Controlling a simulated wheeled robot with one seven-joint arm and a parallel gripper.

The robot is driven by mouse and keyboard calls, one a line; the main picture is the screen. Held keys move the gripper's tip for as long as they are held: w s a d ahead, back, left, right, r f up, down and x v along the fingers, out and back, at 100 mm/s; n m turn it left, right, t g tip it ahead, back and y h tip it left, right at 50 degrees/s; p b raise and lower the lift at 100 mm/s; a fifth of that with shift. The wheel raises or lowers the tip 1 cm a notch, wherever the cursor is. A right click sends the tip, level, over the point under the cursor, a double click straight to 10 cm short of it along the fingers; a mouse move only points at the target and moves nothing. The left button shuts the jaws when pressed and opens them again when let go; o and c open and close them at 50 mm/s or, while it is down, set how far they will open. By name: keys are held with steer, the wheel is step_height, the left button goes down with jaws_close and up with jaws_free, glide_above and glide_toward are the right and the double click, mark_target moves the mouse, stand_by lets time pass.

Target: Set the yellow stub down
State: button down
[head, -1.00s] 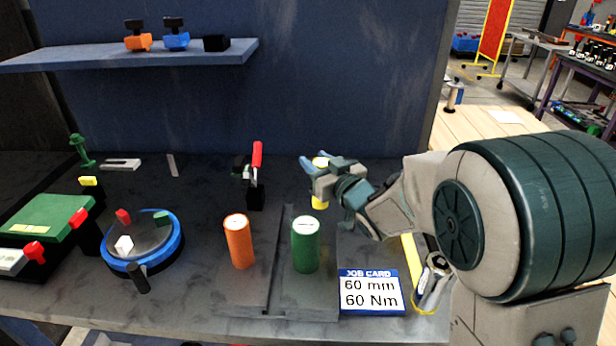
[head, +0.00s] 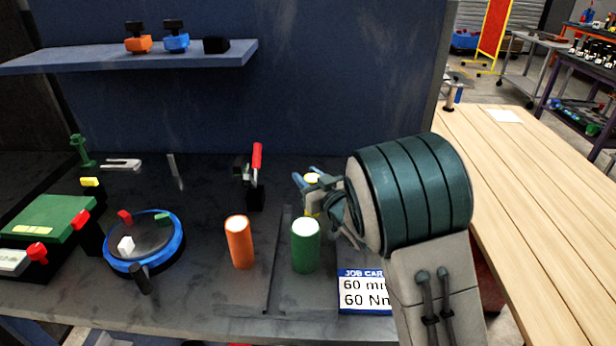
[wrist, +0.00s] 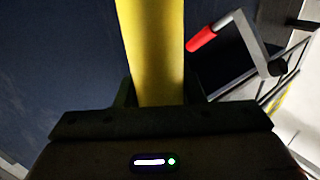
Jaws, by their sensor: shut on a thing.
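The yellow stub (head: 312,179) is upright in my gripper (head: 315,190), behind the green cylinder in the head view. My gripper is shut on it. The wrist view shows the yellow stub (wrist: 155,50) large between the jaws (wrist: 158,92). My arm and the green cylinder cover part of the stub's lower end, so I cannot tell whether it touches the bench.
The green cylinder (head: 306,245) and an orange cylinder (head: 239,242) stand in front. A red-handled clamp (head: 256,170) is left of my gripper. A job card (head: 362,291) is at the front edge. A blue-rimmed round positioner (head: 174,253) is at left.

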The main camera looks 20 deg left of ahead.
steer(key=shift+f+b, duration=0.15)
steer(key=shift+b, duration=0.15)
steer(key=c, duration=0.9)
jaws_free()
steer(key=shift+c, duration=0.2)
steer(key=shift+r+p, duration=0.25)
steer(key=shift+p, duration=0.1)
steer(key=b+v, duration=0.2)
steer(key=v, duration=1)
steer(key=shift+b, duration=0.35)
steer(key=shift+f, duration=0.1)
